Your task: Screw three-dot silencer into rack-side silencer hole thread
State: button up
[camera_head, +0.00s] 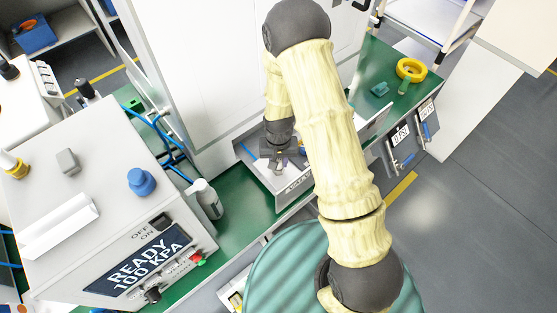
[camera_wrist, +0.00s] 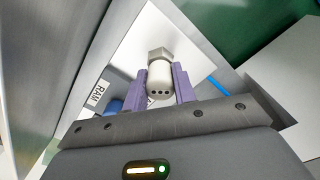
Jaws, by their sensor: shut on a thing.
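In the wrist view the three-dot silencer (camera_wrist: 158,88) is a pale cylinder with three dark dots on the end facing the camera and a metal hex collar (camera_wrist: 160,56) at its far end. The purple fingers of my gripper (camera_wrist: 161,82) are shut on it from both sides. In the head view my gripper (camera_head: 279,157) is low over a grey metal tray-like part (camera_head: 288,183) on the green bench. The silencer is too small to make out there. I cannot pick out the rack-side silencer hole thread in either view, nor tell whether the collar touches anything.
A tall white panel (camera_head: 220,70) rises behind my gripper. A yellow ring (camera_head: 411,69) lies on the bench's right end. In the wrist view a labelled plate (camera_wrist: 97,95) and metal walls are close by.

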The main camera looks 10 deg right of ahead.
jog(key=shift+m, duration=0.4)
jog(key=shift+m, duration=0.8)
jog(key=shift+m+p, duration=0.3)
jog(key=shift+m, duration=0.6)
jog(key=shift+m, duration=0.9)
